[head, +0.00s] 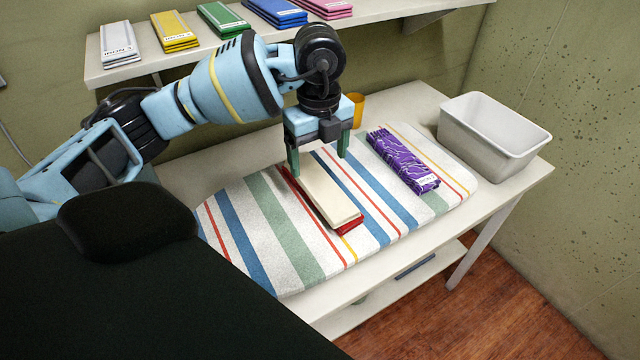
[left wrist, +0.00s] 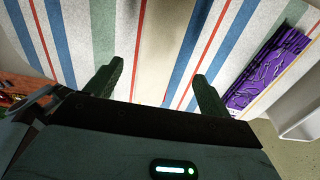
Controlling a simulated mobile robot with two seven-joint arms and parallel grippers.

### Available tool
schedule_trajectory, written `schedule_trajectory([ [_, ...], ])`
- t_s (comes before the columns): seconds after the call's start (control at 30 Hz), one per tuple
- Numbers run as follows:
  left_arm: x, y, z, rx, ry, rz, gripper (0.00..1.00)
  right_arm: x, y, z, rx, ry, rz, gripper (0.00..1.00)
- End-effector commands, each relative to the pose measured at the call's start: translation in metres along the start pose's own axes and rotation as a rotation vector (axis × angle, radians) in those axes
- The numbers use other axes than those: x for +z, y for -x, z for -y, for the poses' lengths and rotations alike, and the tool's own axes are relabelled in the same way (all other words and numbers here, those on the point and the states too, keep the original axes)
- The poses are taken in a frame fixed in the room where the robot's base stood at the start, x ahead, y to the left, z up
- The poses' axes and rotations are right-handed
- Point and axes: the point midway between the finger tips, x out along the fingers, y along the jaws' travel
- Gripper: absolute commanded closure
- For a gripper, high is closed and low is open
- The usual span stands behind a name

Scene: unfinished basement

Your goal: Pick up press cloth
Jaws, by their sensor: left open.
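A cream folded cloth (head: 328,194), which looks like the press cloth, lies on a red folded cloth (head: 349,226) on the striped ironing board (head: 268,213). My left gripper (head: 319,160) points down over the far end of the cream cloth. It is open, with one finger to each side and nothing held. In the left wrist view the cream cloth (left wrist: 157,45) runs between the two fingers (left wrist: 158,85). I cannot tell the exact gap between fingertips and cloth. My right gripper is not in view.
A purple patterned folded cloth (head: 403,161) lies on the board to the right. A white bin (head: 491,140) stands at the table's right end, and an orange cup (head: 356,108) behind the gripper. Several folded cloths lie on the wall shelf (head: 368,16) above.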

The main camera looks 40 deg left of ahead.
Motion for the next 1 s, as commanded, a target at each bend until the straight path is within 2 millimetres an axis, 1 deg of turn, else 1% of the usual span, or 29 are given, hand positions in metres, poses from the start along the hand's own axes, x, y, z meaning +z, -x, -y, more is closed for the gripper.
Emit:
schedule_trajectory([
  [0.17, 0.0, -0.004, -0.001, 0.0, 0.0, 0.001, 0.18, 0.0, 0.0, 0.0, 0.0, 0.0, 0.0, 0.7],
  [0.27, 0.001, -0.015, -0.002, 0.002, 0.0, 0.001, 0.18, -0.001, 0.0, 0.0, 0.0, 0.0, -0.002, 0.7],
  [0.43, 0.002, -0.04, -0.003, 0.002, 0.001, 0.0, 0.18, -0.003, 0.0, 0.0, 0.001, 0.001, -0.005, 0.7],
  [0.53, 0.003, -0.049, -0.003, 0.0, 0.002, 0.001, 0.18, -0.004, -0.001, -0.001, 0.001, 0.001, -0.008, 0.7],
  [0.63, 0.003, -0.053, -0.003, 0.0, 0.001, 0.001, 0.18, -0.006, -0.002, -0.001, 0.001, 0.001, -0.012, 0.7],
  [0.83, 0.002, -0.053, -0.003, -0.001, 0.001, 0.001, 0.18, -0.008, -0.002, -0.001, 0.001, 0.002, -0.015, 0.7],
  [0.87, 0.002, -0.053, -0.003, -0.001, 0.001, 0.001, 0.21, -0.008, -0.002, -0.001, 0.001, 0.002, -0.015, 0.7],
  [1.0, 0.002, -0.053, -0.003, -0.001, 0.001, 0.001, 0.39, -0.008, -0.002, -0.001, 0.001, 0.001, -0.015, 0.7],
])
